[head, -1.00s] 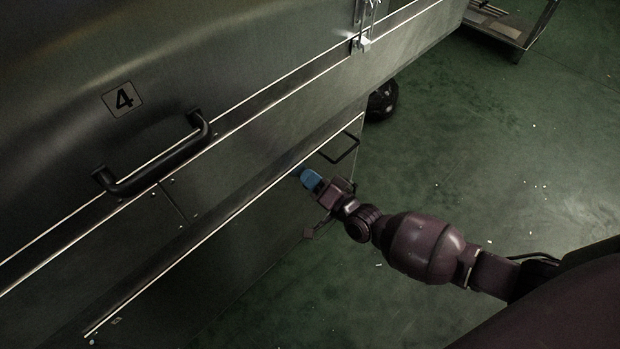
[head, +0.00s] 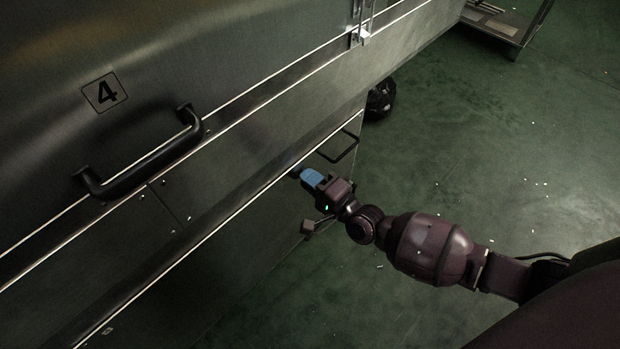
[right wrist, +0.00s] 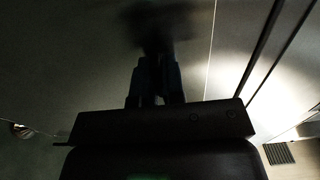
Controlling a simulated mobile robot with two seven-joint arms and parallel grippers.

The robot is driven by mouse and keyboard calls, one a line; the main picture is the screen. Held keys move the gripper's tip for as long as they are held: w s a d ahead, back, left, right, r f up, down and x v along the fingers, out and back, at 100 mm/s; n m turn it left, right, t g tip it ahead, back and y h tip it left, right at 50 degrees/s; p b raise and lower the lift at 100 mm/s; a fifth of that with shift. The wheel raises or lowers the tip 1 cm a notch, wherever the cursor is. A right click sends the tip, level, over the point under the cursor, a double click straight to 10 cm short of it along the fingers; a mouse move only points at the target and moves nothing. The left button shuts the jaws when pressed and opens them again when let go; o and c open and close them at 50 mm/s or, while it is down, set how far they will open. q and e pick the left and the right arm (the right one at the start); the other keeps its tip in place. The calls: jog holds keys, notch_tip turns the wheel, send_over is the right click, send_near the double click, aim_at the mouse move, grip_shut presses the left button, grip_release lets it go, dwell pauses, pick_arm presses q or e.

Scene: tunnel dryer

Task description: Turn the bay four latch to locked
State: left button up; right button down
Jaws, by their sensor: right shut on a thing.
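The bay marked with a black number 4 plate (head: 105,92) fills the left of the head view. My right gripper (head: 303,175) has blue fingers and is at the lower metal panel, right of and below the bay's black bar handle (head: 140,165). It is shut on a small dark part that I take to be the bay four latch (head: 295,173). The latch is mostly hidden by the fingers, so its angle cannot be told. In the right wrist view the dark fingers (right wrist: 156,90) reach toward a blurred dark shape (right wrist: 155,28) on the panel. My left gripper is out of view.
A thin black loop handle (head: 343,148) sits on the panel just above right of my gripper. A silver clasp (head: 360,36) is higher up. A black wheel (head: 380,98) and a cart (head: 505,22) stand beyond. The green floor (head: 480,140) at right is mostly clear.

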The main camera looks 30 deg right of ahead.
dwell(0.3)
jog(key=c, duration=1.2)
grip_release()
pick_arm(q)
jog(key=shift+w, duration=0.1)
pick_arm(e)
jog(key=shift+s+d, duration=0.1)
jog(key=shift+s, duration=0.2)
pick_arm(q)
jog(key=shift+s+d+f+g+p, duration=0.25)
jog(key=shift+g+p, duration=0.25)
jog(key=shift+p, duration=0.55)
pick_arm(e)
jog(key=shift+v, duration=5.1)
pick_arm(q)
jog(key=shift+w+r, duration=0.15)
pick_arm(e)
jog(key=shift+r, duration=0.1)
